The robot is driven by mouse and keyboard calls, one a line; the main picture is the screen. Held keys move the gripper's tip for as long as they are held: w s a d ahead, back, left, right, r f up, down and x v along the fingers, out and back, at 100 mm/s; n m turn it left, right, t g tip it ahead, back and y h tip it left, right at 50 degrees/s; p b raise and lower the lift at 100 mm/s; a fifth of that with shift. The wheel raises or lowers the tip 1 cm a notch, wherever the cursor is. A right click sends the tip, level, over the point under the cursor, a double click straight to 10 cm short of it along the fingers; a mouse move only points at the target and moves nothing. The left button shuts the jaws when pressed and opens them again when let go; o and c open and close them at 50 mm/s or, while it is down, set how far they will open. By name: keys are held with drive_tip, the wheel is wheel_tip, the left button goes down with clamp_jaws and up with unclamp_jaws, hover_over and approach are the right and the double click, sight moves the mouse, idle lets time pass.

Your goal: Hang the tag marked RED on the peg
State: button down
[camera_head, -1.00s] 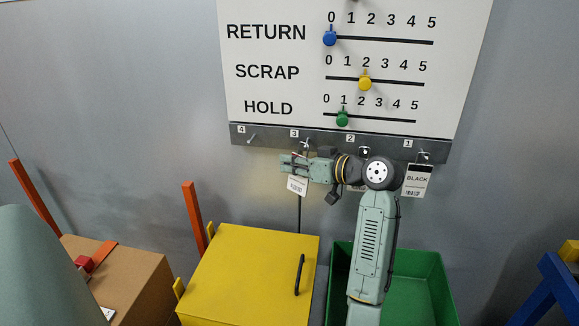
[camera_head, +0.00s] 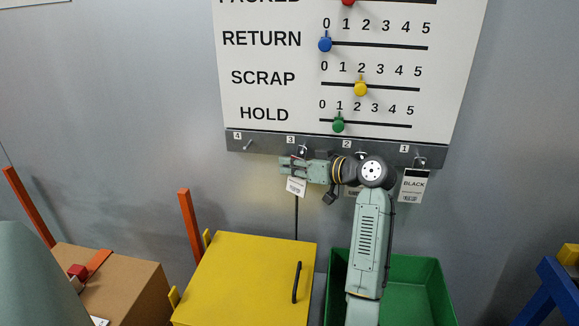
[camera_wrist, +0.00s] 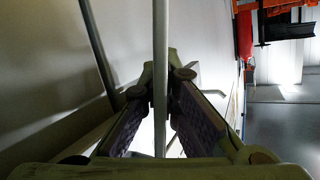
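My gripper (camera_head: 285,165) points left just below the peg rail, by the peg under number 3. A white tag (camera_head: 296,187) hangs directly below the fingers, its upper part hidden by them; its print is too small to read. A dark ring or clip (camera_head: 303,151) shows above my gripper at peg 3. In the wrist view a thin pale strip (camera_wrist: 160,60) runs between my two fingers (camera_wrist: 160,95); I cannot tell whether they grip it. Peg 4 (camera_head: 247,145) is bare. No tag reading RED is legible.
A tag marked BLACK (camera_head: 414,186) hangs at peg 1. Another tag (camera_head: 353,191) at peg 2 is mostly hidden behind my arm. The grey rail (camera_head: 268,144) runs under the slider board (camera_head: 262,60). Below stand a yellow box (camera_head: 245,275) and a green bin (camera_head: 415,300).

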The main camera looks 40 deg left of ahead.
idle(0.4)
drive_tip(key=c, duration=1.7)
unclamp_jaws()
drive_tip(key=f+v, duration=0.1)
drive_tip(key=v, duration=0.3)
drive_tip(key=f+v, duration=0.1)
drive_tip(key=v, duration=0.3)
drive_tip(key=f+v, duration=0.1)
drive_tip(key=v, duration=0.3)
drive_tip(key=shift+v, duration=0.8)
drive_tip(key=shift+d, duration=0.1)
